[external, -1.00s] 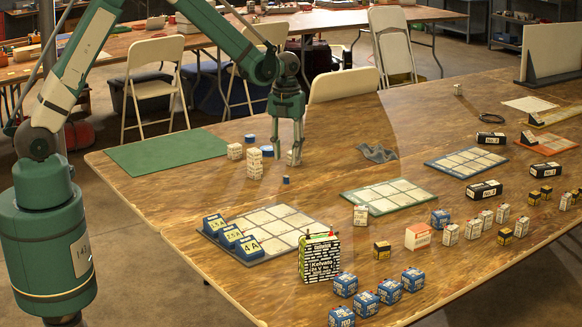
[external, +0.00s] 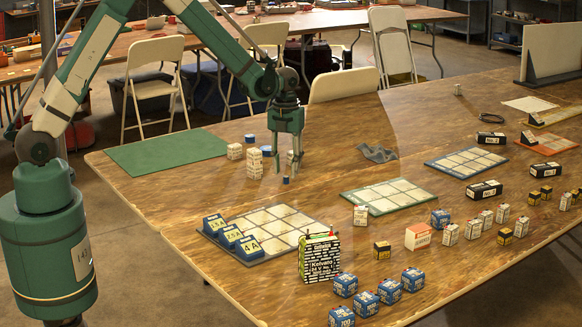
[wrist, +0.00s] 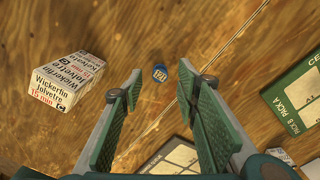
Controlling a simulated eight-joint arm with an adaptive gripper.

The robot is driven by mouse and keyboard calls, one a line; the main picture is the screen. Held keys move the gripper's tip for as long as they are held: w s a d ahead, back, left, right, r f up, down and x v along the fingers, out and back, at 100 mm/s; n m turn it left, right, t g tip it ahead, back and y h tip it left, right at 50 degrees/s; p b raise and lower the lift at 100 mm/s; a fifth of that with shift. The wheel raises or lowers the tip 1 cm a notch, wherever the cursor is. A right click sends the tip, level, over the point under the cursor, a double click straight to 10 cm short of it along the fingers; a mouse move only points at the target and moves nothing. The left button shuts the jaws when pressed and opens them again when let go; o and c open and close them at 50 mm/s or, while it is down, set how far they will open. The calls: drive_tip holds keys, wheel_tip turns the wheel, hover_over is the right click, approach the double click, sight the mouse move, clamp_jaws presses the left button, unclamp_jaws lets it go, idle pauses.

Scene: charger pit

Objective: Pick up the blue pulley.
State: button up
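A small round blue piece, which looks like the blue pulley (external: 286,180), lies on the wooden table just below my gripper (external: 291,172). In the wrist view the blue pulley (wrist: 159,73) shows its round blue top with a pale marking, in the gap between my gripper's fingertips (wrist: 159,80). My fingers are spread wide and hold nothing. The fingertips look a little above the pulley; the exact height is hard to tell.
White printed boxes (external: 254,163) stand left of my gripper; one box (wrist: 68,80) is close to the left finger in the wrist view. A green-edged card (wrist: 296,95) lies at right. A gridded board with numbered blue blocks (external: 228,233) is in front.

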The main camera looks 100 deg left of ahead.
sight(286, 180)
drive_tip(key=shift+f, duration=1.25)
drive_tip(key=c, duration=0.8)
